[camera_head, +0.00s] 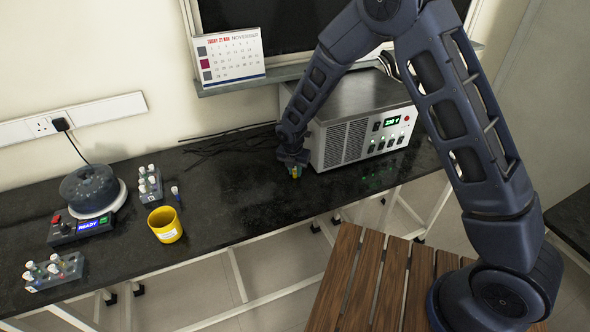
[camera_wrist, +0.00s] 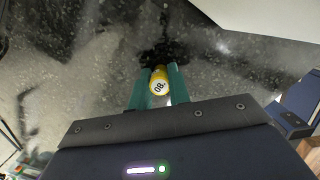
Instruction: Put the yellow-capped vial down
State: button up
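The yellow-capped vial (camera_wrist: 159,85) is between the two green fingers of my gripper (camera_wrist: 160,88) in the wrist view. Its cap top carries a dark number on a white disc. In the head view my gripper (camera_head: 294,170) hangs low over the black bench (camera_head: 235,190), just left of the grey power unit, and a bit of yellow shows at the fingers. The fingers look closed on the vial's sides. I cannot tell whether the vial's bottom touches the bench.
The power unit (camera_head: 345,145) stands close right of my gripper. The bench between cup and gripper is clear.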

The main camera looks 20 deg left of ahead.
jog(key=o, duration=0.4)
jog(key=shift+o, duration=0.2)
notch_tip(320, 180, up, 12)
jog(key=s, duration=0.1)
jog(key=shift+s, duration=0.4)
jog(key=shift+r, duration=0.1)
